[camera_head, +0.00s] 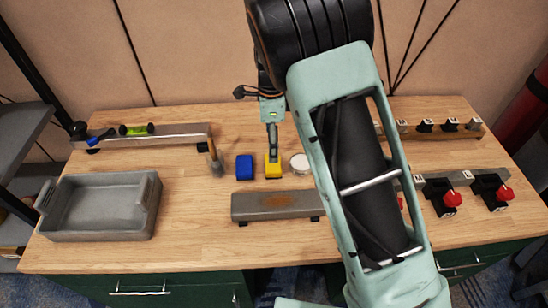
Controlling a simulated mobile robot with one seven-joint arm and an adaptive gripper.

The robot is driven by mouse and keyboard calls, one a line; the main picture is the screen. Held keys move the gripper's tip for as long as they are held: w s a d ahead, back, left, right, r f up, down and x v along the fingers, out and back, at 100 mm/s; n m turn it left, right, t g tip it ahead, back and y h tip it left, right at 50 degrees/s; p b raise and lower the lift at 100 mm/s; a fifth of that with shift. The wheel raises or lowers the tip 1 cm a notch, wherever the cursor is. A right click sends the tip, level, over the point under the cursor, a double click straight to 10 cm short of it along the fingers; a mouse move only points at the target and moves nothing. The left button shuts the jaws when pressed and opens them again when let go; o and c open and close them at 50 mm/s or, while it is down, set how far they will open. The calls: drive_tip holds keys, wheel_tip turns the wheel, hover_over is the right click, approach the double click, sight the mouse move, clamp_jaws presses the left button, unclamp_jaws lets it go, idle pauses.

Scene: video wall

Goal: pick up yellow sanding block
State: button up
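The yellow sanding block (273,170) sits on the wooden workbench, between a blue block (244,168) and a white round container (299,163). My gripper (272,150) points straight down at the block from above. Its fingers overlap the block's upper part in this view. The fingers show nearly edge-on, so the gap between them is hidden and I cannot tell whether they touch the block.
A grey metal bar (275,205) lies in front of the blocks. A grey tray (100,207) is at the left. A wood-handled tool (214,155) stands left of the blue block. Red-knobbed fixtures (452,198) are at the right. My arm hides the bench's middle right.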

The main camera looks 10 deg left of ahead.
sight(273, 166)
wheel_tip(273, 166, down, 10)
drive_tip(key=shift+d+r+p, duration=0.1)
drive_tip(key=shift+p, duration=0.4)
drive_tip(key=shift+c, duration=0.6)
drive_tip(key=c, duration=1.1)
